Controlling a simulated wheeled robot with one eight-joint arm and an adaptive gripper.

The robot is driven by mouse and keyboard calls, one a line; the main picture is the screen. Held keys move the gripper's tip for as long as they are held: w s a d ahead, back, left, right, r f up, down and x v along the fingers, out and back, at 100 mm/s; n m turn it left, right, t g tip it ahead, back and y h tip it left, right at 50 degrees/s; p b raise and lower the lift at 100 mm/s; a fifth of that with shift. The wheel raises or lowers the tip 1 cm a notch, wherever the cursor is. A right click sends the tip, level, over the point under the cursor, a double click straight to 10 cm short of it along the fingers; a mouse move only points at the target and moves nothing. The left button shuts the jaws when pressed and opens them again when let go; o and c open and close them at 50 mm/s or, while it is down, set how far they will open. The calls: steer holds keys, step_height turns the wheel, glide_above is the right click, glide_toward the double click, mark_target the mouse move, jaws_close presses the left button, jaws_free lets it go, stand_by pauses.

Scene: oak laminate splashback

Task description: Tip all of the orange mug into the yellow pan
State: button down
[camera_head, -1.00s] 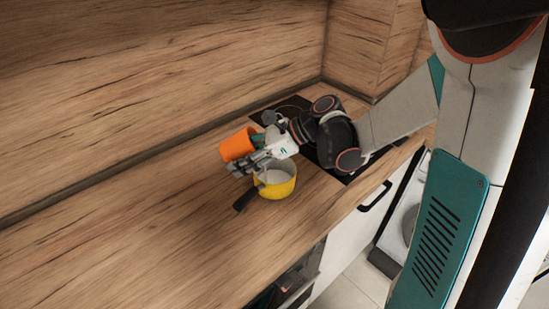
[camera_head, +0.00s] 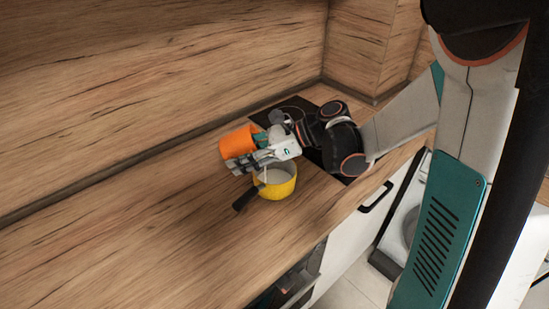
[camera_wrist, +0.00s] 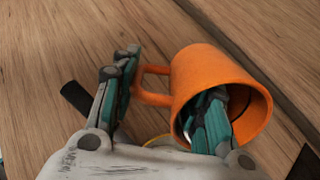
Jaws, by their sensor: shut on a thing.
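The orange mug (camera_head: 237,142) is tipped well over on its side, its mouth toward my gripper (camera_head: 256,156). In the wrist view the mug (camera_wrist: 208,75) has one finger inside its mouth and the other finger outside, by the handle. My gripper (camera_wrist: 165,95) is shut on the mug. The yellow pan (camera_head: 283,190) stands upright on the counter just below my gripper, its dark handle toward the front left. A pale streak shows over the pan's mouth, and pale contents show inside. The wrist view shows only the pan's handle and a bit of yellow rim (camera_wrist: 157,140).
The wooden counter (camera_head: 150,215) is clear to the left. A black hob (camera_head: 300,105) lies behind my gripper, partly hidden by my arm. The wooden splashback (camera_head: 150,80) rises along the back. The counter's front edge is right of the pan.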

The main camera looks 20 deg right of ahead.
steer(key=shift+d+r+y+b, duration=0.1)
steer(key=shift+r+y+b, duration=0.2)
steer(key=shift+y+b, duration=0.3)
stand_by(0.4)
steer(key=shift+s+d+r+t+y+b, duration=0.25)
steer(key=shift+d+y+b, duration=0.2)
steer(key=shift+b, duration=0.2)
steer(key=shift+s+d+r+t+y+b, duration=0.1)
steer(key=shift+d+t+y+b, duration=0.2)
steer(key=shift+d+b, duration=0.3)
steer(key=shift+s+d+r+t+y+b, duration=0.15)
steer(key=shift+r+y+b, duration=0.1)
steer(key=shift+y+b, duration=0.5)
steer(key=shift+w+d+r+t+y+b, duration=0.15)
steer(key=shift+y+b, duration=0.25)
steer(key=shift+b, duration=0.55)
stand_by(0.4)
steer(key=shift+s+r, duration=0.1)
steer(key=shift+r, duration=0.05)
